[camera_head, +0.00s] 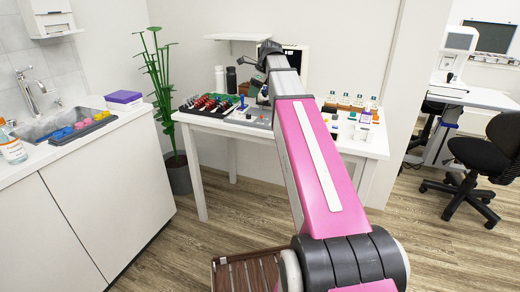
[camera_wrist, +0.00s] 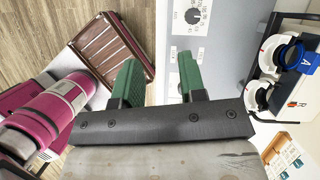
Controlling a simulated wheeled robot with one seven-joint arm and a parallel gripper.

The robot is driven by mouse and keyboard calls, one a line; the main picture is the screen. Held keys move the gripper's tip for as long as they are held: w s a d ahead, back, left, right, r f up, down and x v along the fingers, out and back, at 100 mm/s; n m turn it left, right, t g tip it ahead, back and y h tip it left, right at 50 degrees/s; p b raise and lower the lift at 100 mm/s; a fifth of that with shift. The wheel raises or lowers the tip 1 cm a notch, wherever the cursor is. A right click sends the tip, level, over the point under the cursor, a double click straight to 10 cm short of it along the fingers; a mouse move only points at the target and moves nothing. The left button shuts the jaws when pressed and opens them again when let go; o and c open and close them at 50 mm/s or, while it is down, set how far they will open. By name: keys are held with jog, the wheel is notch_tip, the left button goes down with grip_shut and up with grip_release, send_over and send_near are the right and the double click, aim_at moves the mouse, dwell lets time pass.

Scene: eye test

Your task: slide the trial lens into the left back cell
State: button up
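My gripper (camera_wrist: 158,66) is open, its two green-padded fingers apart with nothing between them in the wrist view. A blue ring with a tab marked "A" (camera_wrist: 309,63), which looks like a trial lens, is at the right of the wrist view, to the right of my fingers. It overlaps a white ring holder (camera_wrist: 263,58) with dark openings, and a second white ring lies just below. Whether the blue ring is seated in a cell, I cannot tell. In the head view my arm covers the middle of the white table (camera_head: 367,147) and hides the fingertips.
A grey panel with a dial (camera_wrist: 193,16) lies beyond the fingers. In the head view, a case of red, black and green-handled pieces (camera_head: 205,104) is left of my arm. Small labelled items (camera_head: 348,103) stand right of it. A plant (camera_head: 160,85) stands left of the table.

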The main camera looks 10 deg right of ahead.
jog(key=s+f+n+g, duration=0.2)
jog(key=s+f+n, duration=0.4)
jog(key=f, duration=0.4)
jog(key=s+f+n+g, duration=0.2)
jog(key=s+f+n, duration=0.3)
jog(key=f, duration=0.5)
jog(key=shift+s+n, duration=0.4)
jog(key=shift+s, duration=0.2)
jog(key=shift+f, duration=0.1)
jog(key=s+f+n+h, duration=0.1)
jog(key=s+f+n, duration=0.2)
jog(key=f, duration=0.3)
jog(key=s+f+n+t+h, duration=0.1)
jog(key=s+f+n, duration=0.2)
jog(key=f, duration=0.4)
jog(key=s+f+n+t+h, duration=0.1)
jog(key=s+f+n+h, duration=0.1)
jog(key=s+f+n, duration=0.2)
notch_tip(320, 180, down, 3)
jog(key=shift+r+n, duration=0.15)
jog(key=shift+n, duration=0.25)
